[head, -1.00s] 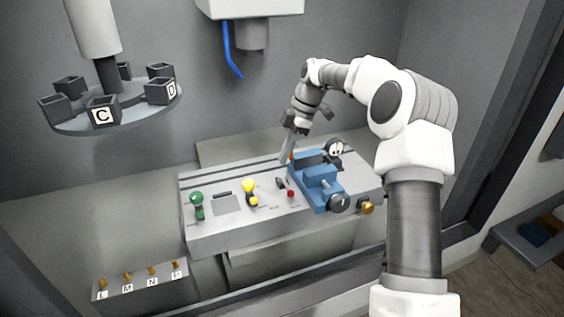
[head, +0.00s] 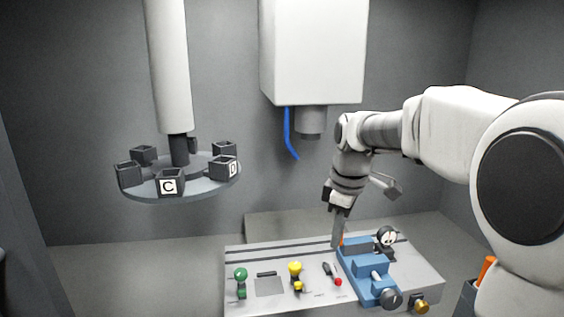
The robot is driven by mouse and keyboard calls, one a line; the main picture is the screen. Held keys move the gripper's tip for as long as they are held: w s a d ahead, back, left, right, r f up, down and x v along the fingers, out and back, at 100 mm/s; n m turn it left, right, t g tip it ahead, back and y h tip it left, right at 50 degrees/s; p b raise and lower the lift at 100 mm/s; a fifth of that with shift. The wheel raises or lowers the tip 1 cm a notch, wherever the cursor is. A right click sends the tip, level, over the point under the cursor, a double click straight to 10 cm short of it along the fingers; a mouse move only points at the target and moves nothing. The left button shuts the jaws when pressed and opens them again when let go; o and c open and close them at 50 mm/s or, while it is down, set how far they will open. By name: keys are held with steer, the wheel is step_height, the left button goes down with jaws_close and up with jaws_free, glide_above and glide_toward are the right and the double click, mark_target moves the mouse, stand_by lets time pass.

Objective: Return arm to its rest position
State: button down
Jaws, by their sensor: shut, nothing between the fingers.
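My gripper (head: 337,243) points down at the end of my bent arm, at the back left corner of the blue vise (head: 368,268) on the grey panel. Its fingers look shut and hold nothing that I can see. A small orange spot shows beside the fingertips. Whether the fingertips touch the vise or the panel, I cannot tell. My arm reaches in from the right and covers much of the right side of the view.
The grey panel (head: 250,262) carries a green knob (head: 240,276), a yellow knob (head: 295,270), a red button (head: 338,282) and a round gauge (head: 386,237). A carousel (head: 205,185) with lettered dark boxes hangs at left. A white housing (head: 313,50) with a blue hose (head: 289,135) hangs above.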

steer(key=s+d+m+t, duration=0.1)
steer(key=s+m, duration=0.5)
steer(key=s, duration=0.6)
steer(key=s+d+m+t, duration=0.1)
steer(key=s+m+t, duration=0.2)
steer(key=s, duration=0.9)
steer(key=m, duration=0.3)
steer(key=shift+d+m+h, duration=0.25)
steer(key=shift+m+h, duration=0.05)
